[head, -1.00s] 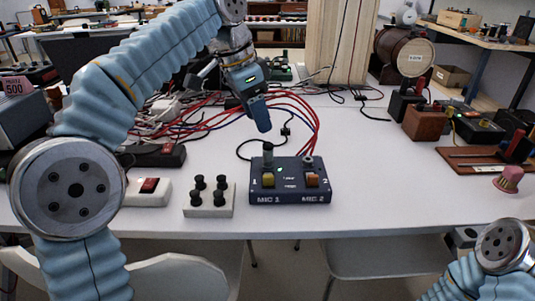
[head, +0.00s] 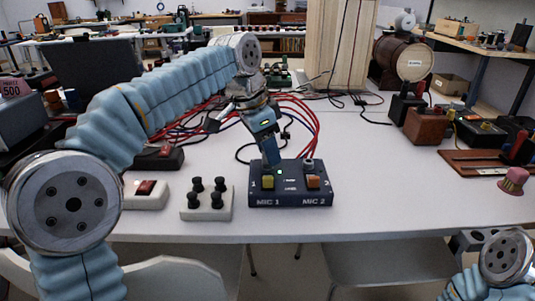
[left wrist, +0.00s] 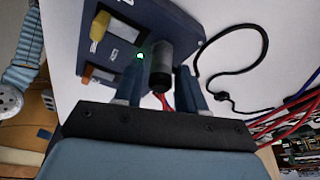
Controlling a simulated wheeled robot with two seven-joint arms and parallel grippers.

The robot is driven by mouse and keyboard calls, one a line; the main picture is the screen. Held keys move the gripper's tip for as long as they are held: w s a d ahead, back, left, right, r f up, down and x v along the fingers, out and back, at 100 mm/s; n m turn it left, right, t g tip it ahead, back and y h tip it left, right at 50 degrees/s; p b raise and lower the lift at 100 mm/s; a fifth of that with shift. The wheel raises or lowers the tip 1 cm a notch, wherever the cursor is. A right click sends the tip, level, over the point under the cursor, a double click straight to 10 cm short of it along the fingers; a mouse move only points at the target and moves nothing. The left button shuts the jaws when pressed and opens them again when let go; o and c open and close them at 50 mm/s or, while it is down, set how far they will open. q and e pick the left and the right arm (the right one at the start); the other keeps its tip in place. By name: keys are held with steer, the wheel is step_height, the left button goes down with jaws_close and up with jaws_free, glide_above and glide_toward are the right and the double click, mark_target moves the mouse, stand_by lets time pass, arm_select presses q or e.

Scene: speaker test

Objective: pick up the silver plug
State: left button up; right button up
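The silver plug (left wrist: 161,66), a short dark-grey cylinder, stands in the dark blue mic box (head: 290,197) on its MIC 1 side, by a green light. In the left wrist view it lies between the two blue fingers of my left gripper (left wrist: 158,80), with a gap on each side. The left gripper (head: 271,158) is open, pointing down over the box's left rear, and hides the plug in the head view. On the MIC 2 side, a silver socket (head: 308,164) shows. My right gripper is not in view; only part of that arm shows at bottom right.
A white block with black posts (head: 207,201) and a white switch box (head: 147,194) stand left of the mic box. Red and blue cables (head: 300,107) run behind it.

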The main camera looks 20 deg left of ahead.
arm_select(q)
jaws_close()
steer(key=shift+r, duration=0.15)
steer(key=shift+r, duration=0.25)
step_height(320, 180, up, 3)
steer(key=shift+f+p, duration=0.1)
steer(key=shift+p, duration=0.6)
steer(key=s+a+r, duration=0.1)
steer(key=s+r, duration=0.8)
steer(key=s, duration=0.5)
steer(key=shift+a+r, duration=0.2)
steer(key=shift+a, duration=0.2)
steer(key=shift+r, duration=0.1)
